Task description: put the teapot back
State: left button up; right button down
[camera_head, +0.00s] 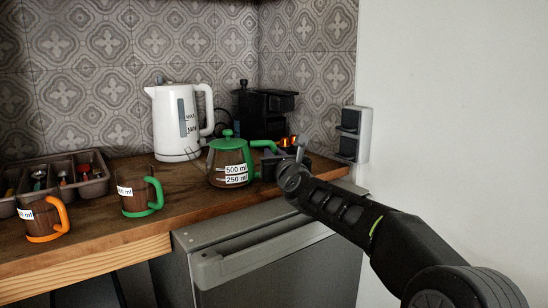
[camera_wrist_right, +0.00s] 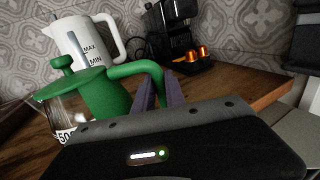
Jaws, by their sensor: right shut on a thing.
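The teapot (camera_head: 230,163) has a clear glass body with dark liquid, a green lid and a green handle, and white volume labels. It is upright on the wooden counter, in front of the white kettle; whether it touches the wood I cannot tell. My right gripper (camera_head: 283,160) is shut on the teapot's green handle, at its right side. In the right wrist view the teapot (camera_wrist_right: 100,92) is at the left, and the fingers of my right gripper (camera_wrist_right: 160,95) close around the handle's end. My left gripper is not in view.
A white kettle (camera_head: 176,122) stands behind the teapot. A black coffee machine (camera_head: 263,112) with orange capsules (camera_head: 288,141) is behind right. A green-handled cup (camera_head: 138,192), an orange-handled cup (camera_head: 44,218) and a cutlery tray (camera_head: 92,187) are left. The counter's front edge (camera_head: 95,260) is close.

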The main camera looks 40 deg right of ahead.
jog(key=c, duration=1.4)
grip_release()
jog(key=shift+r, duration=0.1)
jog(key=shift+v, duration=6.05)
